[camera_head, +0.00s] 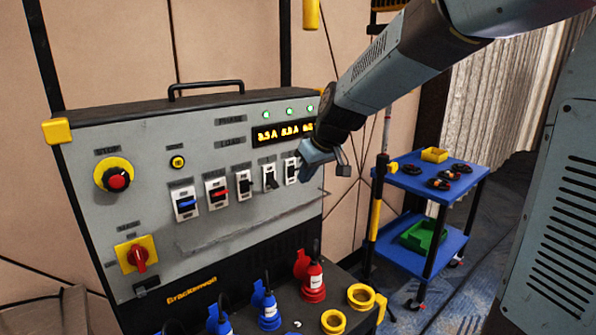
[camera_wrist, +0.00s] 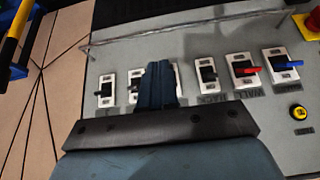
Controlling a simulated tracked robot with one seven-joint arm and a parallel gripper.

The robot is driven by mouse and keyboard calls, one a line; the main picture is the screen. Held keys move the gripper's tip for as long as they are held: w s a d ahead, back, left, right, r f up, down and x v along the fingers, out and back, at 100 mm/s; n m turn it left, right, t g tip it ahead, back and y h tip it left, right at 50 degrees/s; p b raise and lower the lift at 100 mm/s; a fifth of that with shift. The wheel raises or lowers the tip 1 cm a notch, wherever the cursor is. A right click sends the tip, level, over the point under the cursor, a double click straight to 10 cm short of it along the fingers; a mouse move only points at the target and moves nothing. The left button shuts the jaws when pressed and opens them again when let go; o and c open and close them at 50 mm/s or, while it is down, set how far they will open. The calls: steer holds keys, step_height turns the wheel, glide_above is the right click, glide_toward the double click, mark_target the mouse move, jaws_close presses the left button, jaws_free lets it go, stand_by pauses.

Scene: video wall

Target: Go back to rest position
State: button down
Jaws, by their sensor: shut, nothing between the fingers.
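My gripper (camera_head: 327,158) is in front of the right end of the switch row on the grey control panel (camera_head: 225,150). In the wrist view my gripper (camera_wrist: 158,85) is shut, with its fingers together and nothing held. The fingers cover part of the middle switches there. The panel has a blue switch (camera_head: 186,203), a red switch (camera_head: 217,192) and several black switches (camera_head: 270,178). I cannot tell whether the fingers touch the panel.
Red and blue plugs (camera_head: 313,280) and yellow rings (camera_head: 361,297) sit on the ledge below the panel. A blue cart (camera_head: 430,180) with a green bin (camera_head: 422,237) stands to the right. A red stop button (camera_head: 116,179) and a red rotary switch (camera_head: 138,256) are at the panel's left.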

steer(key=s+d+r+m+h, duration=0.1)
steer(key=s+d+m, duration=0.2)
steer(key=s+d, duration=0.5)
steer(key=s+d+r+m+h, duration=0.2)
steer(key=s+d+m, duration=0.2)
steer(key=s+d, duration=0.5)
steer(key=s, duration=0.8)
steer(key=shift+s+t+h, duration=0.25)
steer(key=shift+t+h, duration=0.05)
